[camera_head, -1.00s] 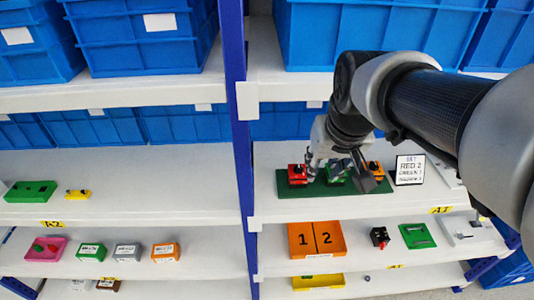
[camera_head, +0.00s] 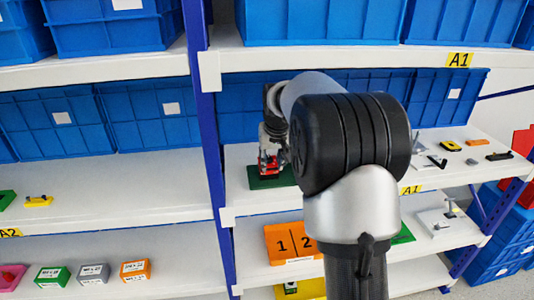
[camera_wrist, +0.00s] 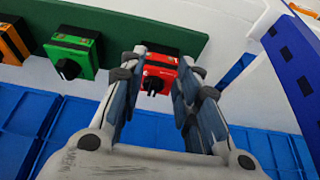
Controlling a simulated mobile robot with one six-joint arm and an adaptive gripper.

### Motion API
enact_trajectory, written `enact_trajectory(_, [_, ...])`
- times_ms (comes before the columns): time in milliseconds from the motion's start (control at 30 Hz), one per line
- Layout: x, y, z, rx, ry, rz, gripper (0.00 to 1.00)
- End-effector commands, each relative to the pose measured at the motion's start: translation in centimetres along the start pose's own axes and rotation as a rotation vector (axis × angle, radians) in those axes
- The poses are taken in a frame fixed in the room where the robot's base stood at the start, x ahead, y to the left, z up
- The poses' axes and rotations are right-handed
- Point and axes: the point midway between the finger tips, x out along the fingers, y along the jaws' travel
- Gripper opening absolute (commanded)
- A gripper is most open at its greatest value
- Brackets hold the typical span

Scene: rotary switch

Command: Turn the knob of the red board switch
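The red switch (camera_head: 268,163) sits at the left end of the dark green board (camera_head: 265,184) on the middle shelf. My gripper (camera_head: 276,148) is at this switch and partly hides it. In the wrist view, the red switch (camera_wrist: 158,72) and its black knob (camera_wrist: 152,86) show between the two fingers of my gripper (camera_wrist: 163,72). The fingers are apart, one on each side of the switch. I cannot tell whether they touch it. The green switch (camera_wrist: 72,57) and orange switch (camera_wrist: 13,42) are to its left there; my arm hides them in the head view.
Blue bins (camera_head: 320,22) stand on the shelf above and at the back. A blue post (camera_head: 205,130) rises left of the board. An orange tray marked 1 and 2 (camera_head: 283,257) lies on the shelf below. Loose parts (camera_head: 450,147) lie at right.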

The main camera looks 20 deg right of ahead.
Motion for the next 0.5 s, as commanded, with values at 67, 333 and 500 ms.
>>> enact_trajectory(67, [0.7,0.0,-1.3,0.000,0.000,0.000,0.30])
enact_trajectory(333, [2.1,0.0,-4.8,-0.001,0.000,0.000,0.30])
enact_trajectory(500, [3.1,0.0,-5.4,0.000,-0.002,0.000,0.30])
